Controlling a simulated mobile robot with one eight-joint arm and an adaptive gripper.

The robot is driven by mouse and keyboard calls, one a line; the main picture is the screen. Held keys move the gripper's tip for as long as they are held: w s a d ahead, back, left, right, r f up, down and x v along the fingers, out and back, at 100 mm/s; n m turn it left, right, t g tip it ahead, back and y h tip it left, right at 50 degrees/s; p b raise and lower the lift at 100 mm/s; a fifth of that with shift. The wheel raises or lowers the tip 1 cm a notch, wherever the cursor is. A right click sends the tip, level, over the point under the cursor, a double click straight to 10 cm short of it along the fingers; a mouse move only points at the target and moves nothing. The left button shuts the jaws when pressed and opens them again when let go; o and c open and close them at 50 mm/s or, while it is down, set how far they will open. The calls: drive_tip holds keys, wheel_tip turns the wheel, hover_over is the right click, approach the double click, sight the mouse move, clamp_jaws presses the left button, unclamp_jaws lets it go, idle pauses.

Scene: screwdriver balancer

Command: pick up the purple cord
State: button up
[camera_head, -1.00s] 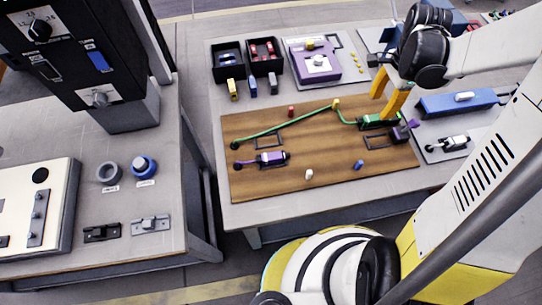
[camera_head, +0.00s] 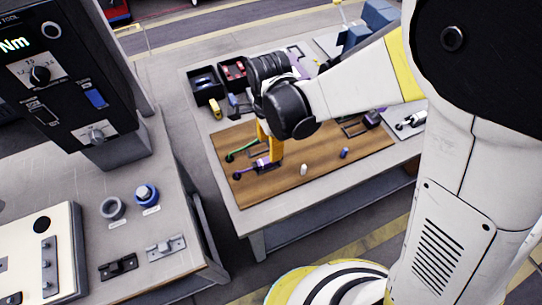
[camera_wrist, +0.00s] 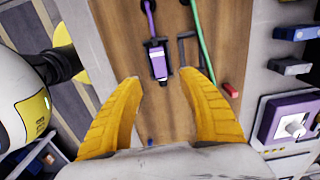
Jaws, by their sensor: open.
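The purple cord (camera_head: 246,171) lies on the wooden board (camera_head: 310,183) near its left end. In the wrist view the purple cord (camera_wrist: 150,20) runs down from the top edge into a purple and black connector (camera_wrist: 158,62). My gripper (camera_head: 269,155) is over the connector end of the cord in the head view. Its orange fingers are apart in the wrist view (camera_wrist: 160,80), one on each side of the line of the connector, with nothing between the tips. The connector shows just beyond the fingertips. The height above the board is hard to tell.
A green cord (camera_wrist: 200,45) runs close to the right of the purple one, with a dark bracket (camera_wrist: 187,48) between. A red peg (camera_wrist: 230,90) stands near the right finger. White (camera_head: 304,169) and blue (camera_head: 344,153) pegs stand on the board. My arm hides the board's far side.

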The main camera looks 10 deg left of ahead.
sight(268, 160)
drive_tip(key=f+b, duration=0.1)
drive_tip(key=f, duration=0.1)
drive_tip(key=f+b, duration=0.1)
drive_tip(key=f, duration=0.2)
drive_tip(key=f+b, duration=0.1)
drive_tip(key=f, duration=0.2)
drive_tip(key=shift+s+a, duration=0.1)
drive_tip(key=shift+a, duration=0.15)
drive_tip(key=shift+r, duration=0.1)
clamp_jaws()
